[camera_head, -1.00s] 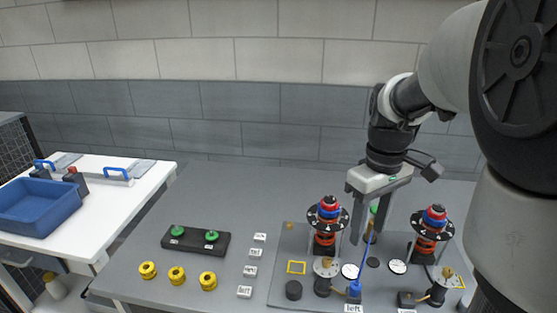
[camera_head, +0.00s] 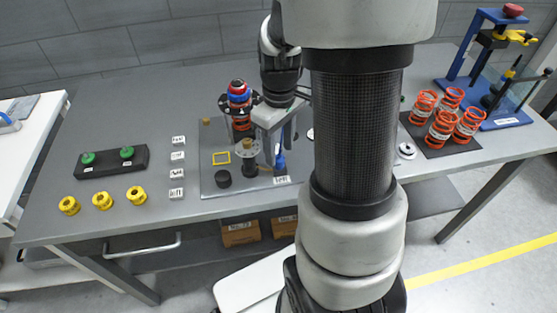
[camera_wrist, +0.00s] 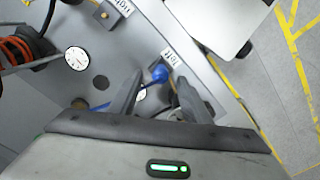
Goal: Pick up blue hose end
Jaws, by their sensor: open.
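The blue hose end (camera_head: 280,161) stands on the grey fixture plate (camera_head: 215,188), just behind a white "left" label (camera_head: 282,180). In the wrist view the blue hose end (camera_wrist: 160,74) appears between the fingertips, and a stretch of blue hose (camera_wrist: 101,106) runs toward the left finger. My gripper (camera_head: 277,146) points down over it. In the wrist view my gripper (camera_wrist: 158,88) has its two dark fingers apart with nothing clamped. Whether a finger touches the hose cannot be told. My arm hides the right part of the plate in the head view.
A coil-spring post with a red and blue top (camera_head: 238,97) stands left of my gripper. A brass-topped black fitting (camera_head: 249,157) is close by on the left. A gauge (camera_wrist: 76,58) lies on the plate. Orange springs (camera_head: 442,127) stand far right.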

